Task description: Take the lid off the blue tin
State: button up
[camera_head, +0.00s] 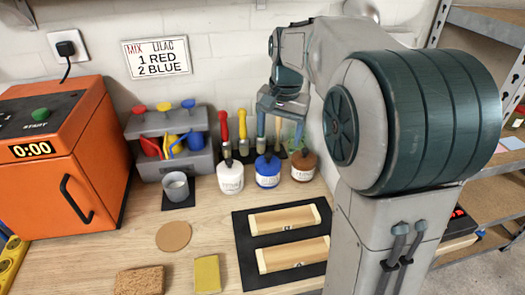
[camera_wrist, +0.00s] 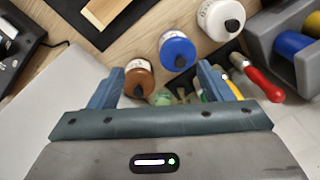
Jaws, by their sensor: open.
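The blue tin (camera_head: 267,171) stands on the workbench between a white tin (camera_head: 230,176) and a brown tin (camera_head: 303,166). It has a pale label and a dark knob on top. In the wrist view the blue tin (camera_wrist: 178,51) shows from above, with its black knob (camera_wrist: 180,61) in place. My gripper (camera_head: 280,122) is open, above and behind the blue and brown tins, in front of the brushes at the wall. In the wrist view the gap of my gripper (camera_wrist: 162,78) lies beside the blue tin, and nothing is held.
Several upright brushes (camera_head: 243,133) stand behind the tins. A grey caddy (camera_head: 176,140), a small cup (camera_head: 176,187) and an orange oven (camera_head: 68,150) are to the left. A black mat (camera_head: 245,240) with two wooden pieces lies in front. Bare bench shows around the round cork mat (camera_head: 174,236).

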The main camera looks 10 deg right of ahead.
jog(key=w+m, duration=0.2)
jog(key=w, duration=0.6)
send_over(268, 155)
jog(key=shift+g+h, duration=0.3)
jog(key=shift+g, duration=0.1)
jog(key=f, duration=0.8)
jog(key=shift+w+f, duration=0.15)
jog(key=shift+w, duration=0.2)
jog(key=shift+s+f+p, duration=0.15)
jog(key=shift+f+p, duration=0.2)
jog(key=shift+f, duration=1)
jog(key=shift+s+f+p, duration=0.15)
jog(key=shift+f+p, duration=0.2)
jog(key=shift+f, duration=1)
jog(key=shift+s, duration=0.1)
grip_shut()
